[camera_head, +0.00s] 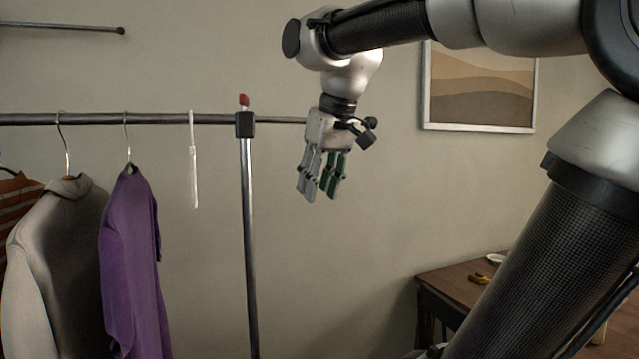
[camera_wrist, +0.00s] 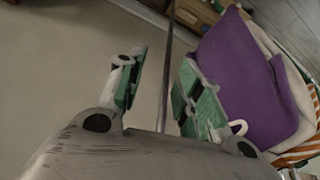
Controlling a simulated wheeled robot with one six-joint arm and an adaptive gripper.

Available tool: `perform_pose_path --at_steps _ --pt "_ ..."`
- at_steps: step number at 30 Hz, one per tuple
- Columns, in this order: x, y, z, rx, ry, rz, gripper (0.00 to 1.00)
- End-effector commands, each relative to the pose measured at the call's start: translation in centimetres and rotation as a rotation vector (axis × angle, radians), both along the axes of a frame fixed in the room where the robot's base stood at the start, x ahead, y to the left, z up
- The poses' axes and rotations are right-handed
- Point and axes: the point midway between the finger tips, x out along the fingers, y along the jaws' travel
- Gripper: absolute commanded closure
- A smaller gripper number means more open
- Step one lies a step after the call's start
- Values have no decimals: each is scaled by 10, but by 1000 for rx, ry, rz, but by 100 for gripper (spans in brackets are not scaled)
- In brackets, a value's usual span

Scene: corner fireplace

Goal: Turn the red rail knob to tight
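The small red rail knob (camera_head: 244,99) sits on top of a black clamp (camera_head: 244,124), where the metal post meets the horizontal clothes rail (camera_head: 90,119). Whether it is tight or loose cannot be told. My gripper (camera_head: 319,196) hangs to the right of the knob, with its fingers pointing down and their tips below rail height. In the wrist view, my gripper (camera_wrist: 164,62) has its two green-padded fingers apart with nothing held between them. The post (camera_wrist: 168,65) shows behind the gap there. I cannot make out the knob in the wrist view.
A purple garment (camera_head: 130,235), a grey jacket (camera_head: 58,250) and a white strip (camera_head: 193,165) hang left of the post (camera_head: 248,240). A framed picture (camera_head: 480,129) hangs on the wall. A wooden table (camera_head: 455,284) stands at lower right. Bare wall lies behind my gripper.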

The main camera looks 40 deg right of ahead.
Motion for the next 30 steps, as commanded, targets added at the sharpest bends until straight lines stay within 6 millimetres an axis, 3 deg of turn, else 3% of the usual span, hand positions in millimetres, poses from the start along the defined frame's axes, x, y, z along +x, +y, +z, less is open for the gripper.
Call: perform_pose_path --at_steps 1,5,9,12,16,21,25,30 --pt "0 0 0 4 2 -3 75" --pt "6 5 -3 109 43 -60 99" --pt "33 22 4 442 129 -197 100" --pt "69 25 30 766 153 -270 100" --pt "114 -2 84 1147 101 -273 100" --pt "135 -63 148 1456 -33 -183 100" --pt "135 -89 171 1549 -97 -127 100" --pt "140 -84 178 1570 -111 -108 100"
